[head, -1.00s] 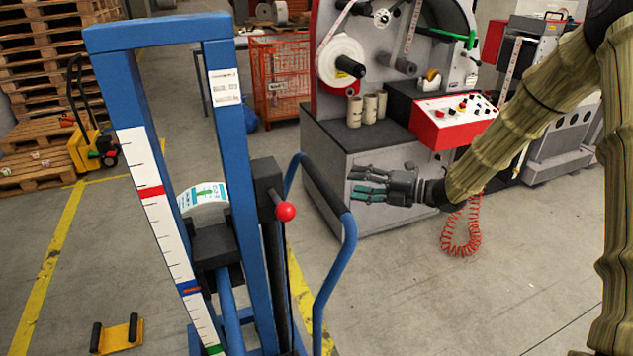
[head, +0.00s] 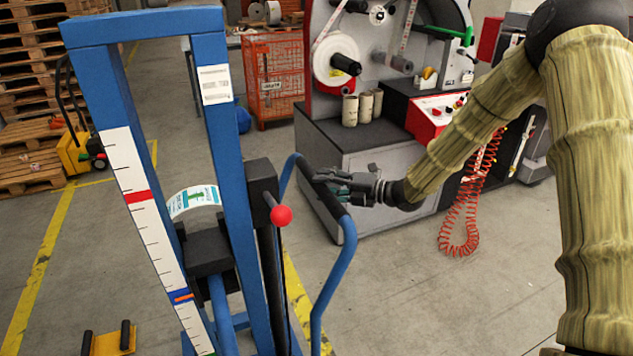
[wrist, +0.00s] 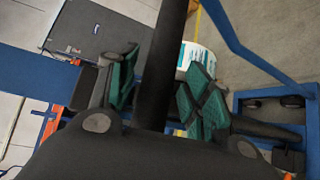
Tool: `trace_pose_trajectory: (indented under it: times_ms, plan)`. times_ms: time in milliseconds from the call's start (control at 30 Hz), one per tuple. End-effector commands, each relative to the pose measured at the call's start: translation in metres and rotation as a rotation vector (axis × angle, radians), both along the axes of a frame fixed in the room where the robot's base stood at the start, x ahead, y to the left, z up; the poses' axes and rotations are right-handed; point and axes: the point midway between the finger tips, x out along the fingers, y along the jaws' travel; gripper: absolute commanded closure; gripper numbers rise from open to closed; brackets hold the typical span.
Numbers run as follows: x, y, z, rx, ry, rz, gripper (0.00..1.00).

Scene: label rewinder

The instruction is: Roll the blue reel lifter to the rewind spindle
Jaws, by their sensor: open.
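The blue reel lifter (head: 235,150) stands upright at the left of the head view. It carries a reel with a green-and-white label (head: 192,200), also partly seen in the wrist view (wrist: 200,58). Its curved push handle has a black grip (head: 322,192). My gripper (head: 342,184) is at this grip. In the wrist view the black grip bar (wrist: 166,60) passes between the open green-padded fingers (wrist: 155,92); I cannot tell if they touch it. The grey-and-red rewinder (head: 390,150) stands behind, with black spindles (head: 402,64); I cannot tell which one rewinds.
A red wire cage (head: 270,85), a yellow pallet truck (head: 75,152) and stacked pallets (head: 35,60) stand behind left. A coiled red hose (head: 460,225) hangs beside the rewinder. The floor front right is clear.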

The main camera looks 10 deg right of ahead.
Motion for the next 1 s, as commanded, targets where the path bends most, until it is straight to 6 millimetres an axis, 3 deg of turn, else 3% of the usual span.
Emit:
trace_pose_trajectory:
  times_ms: [233, 600, 667, 900, 1000]
  plan:
    - [0.014, 0.020, -0.003, -0.001, 0.001, 0.001, 0.51]
    - [0.016, 0.024, -0.004, 0.000, 0.000, 0.001, 0.51]
    - [0.016, 0.024, -0.004, 0.000, 0.000, 0.001, 0.58]
    - [0.016, 0.024, -0.004, -0.001, 0.001, 0.001, 1.00]
    - [0.016, 0.024, -0.004, -0.001, 0.001, 0.001, 1.00]
